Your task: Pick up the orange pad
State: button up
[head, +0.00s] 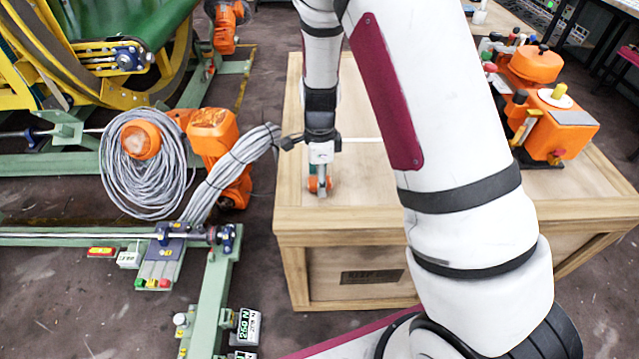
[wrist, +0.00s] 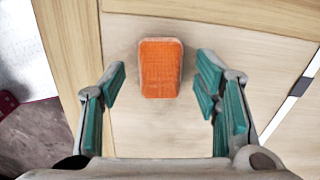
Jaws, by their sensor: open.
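The orange pad (wrist: 160,68) lies flat on the light wooden crate top in the wrist view. It is a small block with rounded corners, and it sits ahead of and between my fingers. My gripper (wrist: 162,88) is open, with green finger pads on both sides and nothing between them touching the pad. In the head view my gripper (head: 320,184) is low over the left part of the crate, and a bit of the orange pad (head: 313,184) shows beside the fingers. The rest of the pad is hidden there by the gripper.
The wooden crate (head: 345,221) has raised planks along its edges. An orange machine (head: 565,125) stands on its right side. Coiled grey cable (head: 140,165) and a green frame (head: 212,300) are to the left. My arm hides the crate's middle.

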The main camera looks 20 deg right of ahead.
jog(key=c, duration=1)
jog(key=shift+r, duration=0.1)
jog(key=shift+r, duration=0.45)
jog(key=r, duration=0.1)
jog(key=r+p, duration=0.1)
jog(key=shift+s+r, duration=0.2)
jog(key=shift+r, duration=0.2)
jog(key=s+d, duration=0.1)
jog(key=s, duration=0.4)
jog(key=s+d, duration=0.1)
jog(key=s, duration=0.4)
jog(key=s+d+r+p, duration=0.1)
jog(key=s, duration=0.4)
jog(key=shift+s+r, duration=0.1)
jog(key=shift+s, duration=0.1)
jog(key=o, duration=0.3)
jog(key=c, duration=0.4)
jog(key=shift+w, duration=0.1)
